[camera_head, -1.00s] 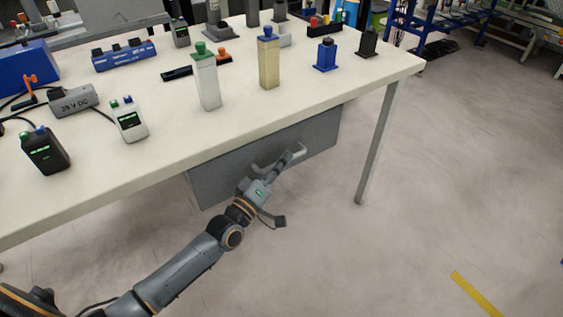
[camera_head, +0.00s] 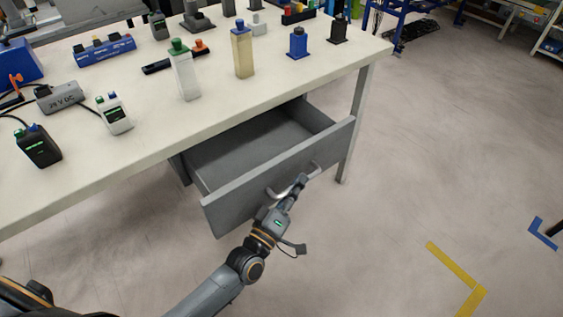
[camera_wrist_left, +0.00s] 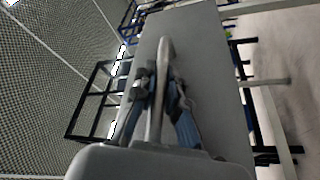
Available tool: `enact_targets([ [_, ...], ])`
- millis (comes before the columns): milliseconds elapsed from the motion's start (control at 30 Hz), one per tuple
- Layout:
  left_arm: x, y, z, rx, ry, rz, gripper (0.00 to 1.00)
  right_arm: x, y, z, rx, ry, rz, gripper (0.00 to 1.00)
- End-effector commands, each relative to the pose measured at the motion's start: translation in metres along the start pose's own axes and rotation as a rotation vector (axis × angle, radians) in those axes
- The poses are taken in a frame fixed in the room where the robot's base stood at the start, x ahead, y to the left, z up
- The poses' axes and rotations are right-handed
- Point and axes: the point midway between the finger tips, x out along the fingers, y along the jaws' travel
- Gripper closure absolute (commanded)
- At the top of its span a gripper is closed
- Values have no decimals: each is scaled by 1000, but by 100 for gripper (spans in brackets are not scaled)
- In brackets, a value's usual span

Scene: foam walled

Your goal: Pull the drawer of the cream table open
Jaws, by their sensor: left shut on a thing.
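The cream table (camera_head: 150,172) stands across the left and middle of the head view. Its grey drawer (camera_head: 268,183) is out from under the tabletop, and its inside shows empty where I can see it. A light bar handle (camera_head: 314,169) is on the drawer front. My left gripper (camera_head: 300,182) is shut on the handle. In the left wrist view, the handle (camera_wrist_left: 165,55) runs between the two fingers of my left gripper (camera_wrist_left: 160,88), in front of the grey drawer front (camera_wrist_left: 205,65). My right gripper is in neither view.
A table leg (camera_head: 355,125) is just right of the drawer. The floor (camera_head: 450,170) to the right is clear, with yellow and blue tape marks.

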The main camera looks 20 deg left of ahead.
Motion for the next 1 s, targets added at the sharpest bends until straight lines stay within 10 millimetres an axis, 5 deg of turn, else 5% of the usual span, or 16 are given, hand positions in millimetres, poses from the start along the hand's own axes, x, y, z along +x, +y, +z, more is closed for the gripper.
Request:
enact_targets([
  [400, -24, 40, 55, -1, 1, 0, 100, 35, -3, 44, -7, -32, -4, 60],
  [900, -27, 44, 62, 0, 1, 0, 100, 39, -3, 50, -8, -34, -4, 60],
  [933, -27, 44, 62, 0, 1, 0, 83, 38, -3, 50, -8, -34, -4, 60],
  [1000, -27, 44, 62, 0, 1, 0, 78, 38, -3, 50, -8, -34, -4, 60],
])
